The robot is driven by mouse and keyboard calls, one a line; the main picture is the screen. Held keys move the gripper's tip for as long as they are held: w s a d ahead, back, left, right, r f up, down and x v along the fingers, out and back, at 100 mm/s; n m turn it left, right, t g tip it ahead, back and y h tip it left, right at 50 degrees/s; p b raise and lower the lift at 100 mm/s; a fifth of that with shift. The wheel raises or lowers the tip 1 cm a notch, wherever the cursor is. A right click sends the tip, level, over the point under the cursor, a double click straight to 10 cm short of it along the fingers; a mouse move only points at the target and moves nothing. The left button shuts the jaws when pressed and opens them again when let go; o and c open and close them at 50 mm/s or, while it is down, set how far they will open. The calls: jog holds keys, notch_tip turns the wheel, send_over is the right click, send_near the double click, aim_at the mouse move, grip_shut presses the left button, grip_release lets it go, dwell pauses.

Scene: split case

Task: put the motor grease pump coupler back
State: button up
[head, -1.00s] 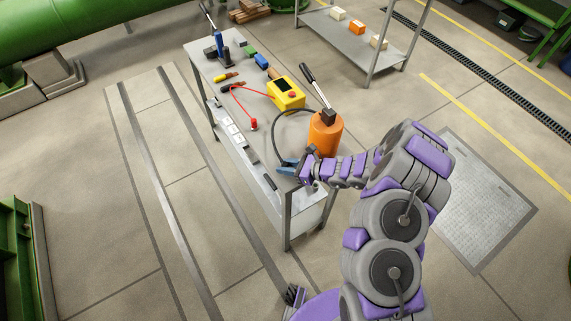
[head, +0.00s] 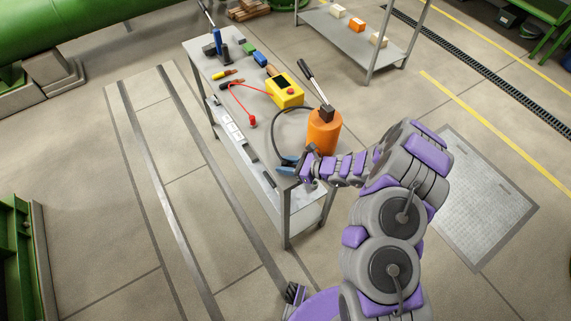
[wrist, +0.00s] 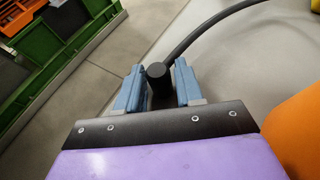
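The motor grease pump is an orange cylinder (head: 323,133) with a dark top and a long lever, at the near end of the steel table. Its black hose (head: 276,126) arcs to my gripper (head: 285,169). Whether the coupler touches the table or a fitting is hidden.
The table (head: 290,205) also bears a yellow box (head: 285,91) with a red button, a red cable, screwdrivers and a blue tool (head: 219,43). A grey shelf (head: 385,50) with small blocks stands behind. The floor at left is mostly open, with rails.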

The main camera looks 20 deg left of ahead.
jog(key=o, duration=0.3)
jog(key=shift+a, duration=0.1)
jog(key=shift+o, duration=0.2)
jog(key=p+v, duration=0.3)
jog(key=v, duration=1.4)
jog(key=shift+p, duration=0.3)
jog(key=s+a+r+n+g+h, duration=0.25)
jog(key=s+r+n, duration=0.35)
jog(key=r, duration=0.4)
jog(key=s+a+r+n+g+h, duration=0.1)
jog(key=s+r+n+g, duration=0.2)
jog(key=s+r+n, duration=0.5)
jog(key=s+d+r+n+t+h, duration=0.1)
jog(key=s+d+r+n+h, duration=0.1)
jog(key=s+d+r+h, duration=0.3)
jog(key=s+d+r+n+t+h, duration=0.1)
jog(key=s+d+r+h, duration=0.4)
jog(key=s+d, duration=0.8)
jog(key=shift+s+d+r+n+t, duration=0.25)
jog(key=shift+n+t, duration=0.1)
jog(key=shift+n, duration=0.55)
